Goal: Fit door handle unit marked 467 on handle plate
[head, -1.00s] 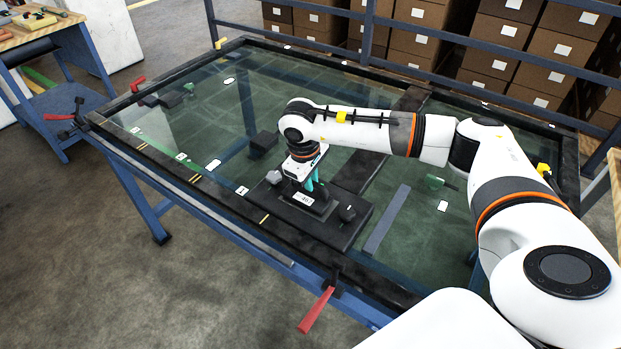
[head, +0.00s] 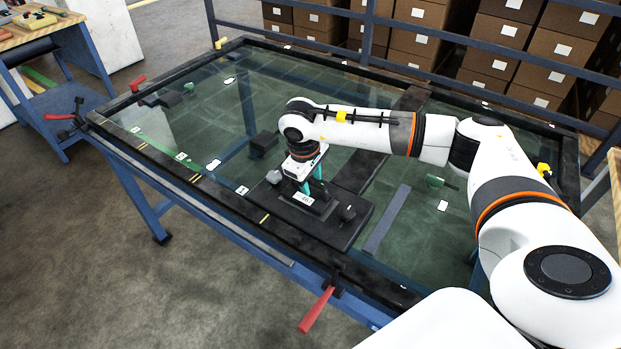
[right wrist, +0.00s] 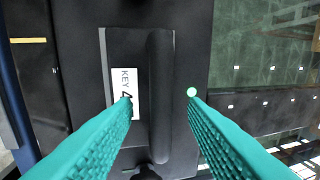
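The door handle unit (head: 318,208) is a dark block with a raised bar and a white label reading 467. It sits on the black handle plate (head: 338,234) at the near part of the glass-topped trolley. In the right wrist view the unit (right wrist: 160,60) shows its long bar and a label reading "KEY 4", the rest covered by a finger. My right gripper (head: 312,187) is open above the unit, its teal fingertips on either side of the bar, apart from each other. I cannot tell if they touch the unit. My left gripper is not in view.
Red clamp handles (head: 317,310) stick out at the frame edge. Shelved boxes (head: 415,50) stand behind.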

